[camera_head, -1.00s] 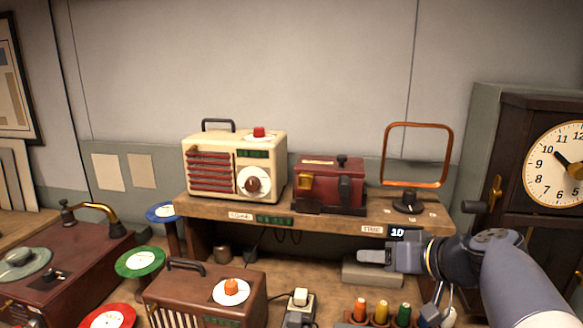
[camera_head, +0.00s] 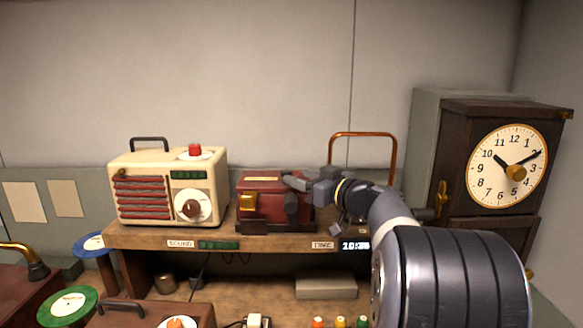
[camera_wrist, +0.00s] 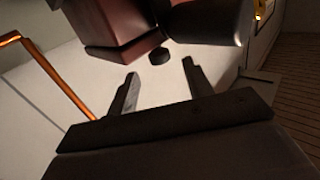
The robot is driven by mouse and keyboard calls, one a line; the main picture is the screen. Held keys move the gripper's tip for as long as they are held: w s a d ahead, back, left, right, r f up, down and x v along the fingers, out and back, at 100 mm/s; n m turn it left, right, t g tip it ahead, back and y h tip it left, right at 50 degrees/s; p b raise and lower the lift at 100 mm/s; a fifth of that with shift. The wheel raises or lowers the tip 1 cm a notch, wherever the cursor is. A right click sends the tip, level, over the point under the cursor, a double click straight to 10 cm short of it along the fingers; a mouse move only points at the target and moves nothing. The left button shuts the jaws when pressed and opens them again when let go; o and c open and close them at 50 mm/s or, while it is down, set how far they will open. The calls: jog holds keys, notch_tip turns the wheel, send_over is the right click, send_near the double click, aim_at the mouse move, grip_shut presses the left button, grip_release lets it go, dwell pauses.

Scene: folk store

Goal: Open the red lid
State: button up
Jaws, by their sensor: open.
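The lid looks shut. My gripper (camera_head: 290,181) is open and empty at the lid's top right corner, overlapping it in the head view; contact cannot be told. In the wrist view, the red box (camera_wrist: 118,25) is at the top, and a small dark knob (camera_wrist: 158,57) shows just ahead of the gap between the open fingers (camera_wrist: 160,70). My gripper hides the lid's right end.
A cream radio (camera_head: 150,190) stands left of the red box. A copper loop frame (camera_head: 362,135) stands behind my arm, and a dark wall clock cabinet (camera_head: 455,150) is to the right.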

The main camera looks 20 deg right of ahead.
aim_at(290, 173)
jog(key=shift+p+x, duration=0.45)
jog(key=shift+x, duration=1.3)
grip_shut()
